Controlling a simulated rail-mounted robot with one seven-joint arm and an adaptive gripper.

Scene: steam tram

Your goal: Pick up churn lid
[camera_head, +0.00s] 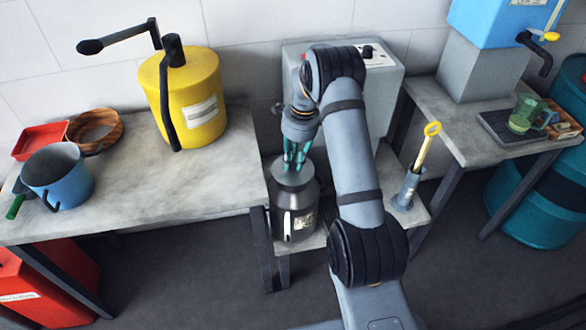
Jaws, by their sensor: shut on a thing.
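A grey metal churn (294,217) with a pale label stands upright on the low shelf between the two tables. Its lid (292,174) sits at the top of the churn, directly under my gripper. My gripper (294,166) points down with its teal fingers at the middle of the lid and is shut on it. The fingertips and the part of the lid they hold are too small to make out. I cannot tell whether the lid is raised off the churn's neck.
A grey box with a black knob (385,90) stands behind my arm. A holder with a yellow-handled tool (407,188) is right of the churn. The left table (200,180) holds a yellow drum (190,95) and a blue pot (58,178). The right table (440,115) stands higher.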

